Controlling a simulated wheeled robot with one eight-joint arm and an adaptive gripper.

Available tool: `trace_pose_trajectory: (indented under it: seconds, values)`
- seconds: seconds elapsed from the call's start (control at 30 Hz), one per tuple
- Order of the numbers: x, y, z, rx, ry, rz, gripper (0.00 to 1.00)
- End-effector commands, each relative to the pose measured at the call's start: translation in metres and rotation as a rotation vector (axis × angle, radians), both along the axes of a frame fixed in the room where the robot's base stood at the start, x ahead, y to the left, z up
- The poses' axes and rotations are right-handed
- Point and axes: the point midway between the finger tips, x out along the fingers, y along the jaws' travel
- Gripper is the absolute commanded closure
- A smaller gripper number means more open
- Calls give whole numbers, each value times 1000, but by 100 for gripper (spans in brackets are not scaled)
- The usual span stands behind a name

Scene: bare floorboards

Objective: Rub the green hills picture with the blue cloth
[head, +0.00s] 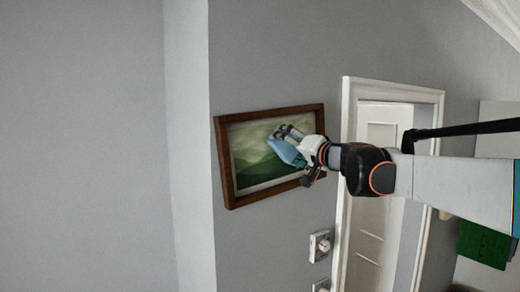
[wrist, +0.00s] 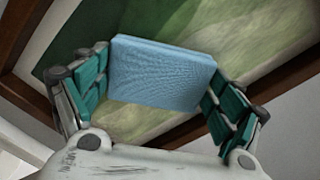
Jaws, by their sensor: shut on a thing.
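The green hills picture (head: 252,160) hangs on the grey wall in a brown wooden frame, and part of it shows behind the cloth in the wrist view (wrist: 265,25). My gripper (head: 291,151) is in front of the picture's right half. It is shut on the blue cloth (head: 286,152), a folded pad held between the green-padded fingers in the wrist view (wrist: 160,73). The cloth is at or close to the picture surface; I cannot tell whether it touches. My gripper hides part of the picture's right side.
A white door frame (head: 347,130) with a white door (head: 378,215) is just right of the picture. White wall fittings (head: 320,245) sit below the picture. A wall corner stands to its left. A green object (head: 484,243) is at the lower right.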

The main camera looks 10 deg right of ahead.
Motion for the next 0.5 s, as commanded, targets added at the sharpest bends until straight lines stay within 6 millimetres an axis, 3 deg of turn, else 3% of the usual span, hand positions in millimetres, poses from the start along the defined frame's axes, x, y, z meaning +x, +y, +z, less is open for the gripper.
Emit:
trace_pose_trajectory:
  seconds: [0.5]
  values:
    - [12, -28, 3, 0, 0, 0, 32]
